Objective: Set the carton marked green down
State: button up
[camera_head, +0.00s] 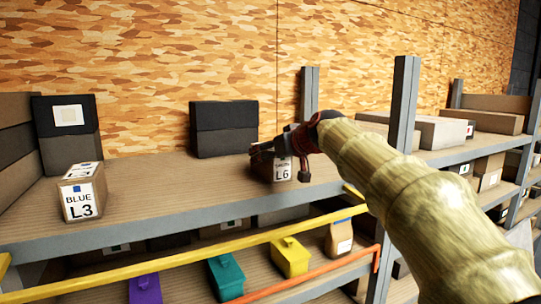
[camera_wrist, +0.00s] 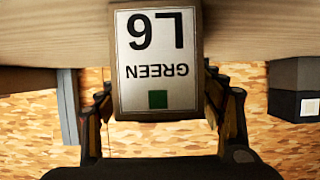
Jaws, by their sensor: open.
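The carton marked green (camera_head: 282,172), labelled L6, stands on the upper shelf board in the head view. In the wrist view the carton (camera_wrist: 157,60) appears upside down, with its white label and green square facing the camera. My gripper (camera_head: 268,151) is at the carton's upper part. In the wrist view its fingers (camera_wrist: 160,102) lie on either side of the carton and are open; whether either one touches it I cannot tell. The carton looks upright, and part of it is hidden behind my gripper in the head view.
A carton marked blue L3 (camera_head: 82,194) stands left on the same shelf board (camera_head: 170,190). Dark boxes (camera_head: 224,129) stand at the back. A grey post (camera_head: 403,100) rises to the right. A yellow rail (camera_head: 180,254) runs below the shelf's front edge. The board is clear between the two cartons.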

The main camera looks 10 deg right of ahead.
jog(key=shift+r, duration=0.1)
jog(key=b+v, duration=0.2)
jog(key=v, duration=1)
jog(key=shift+s, duration=0.1)
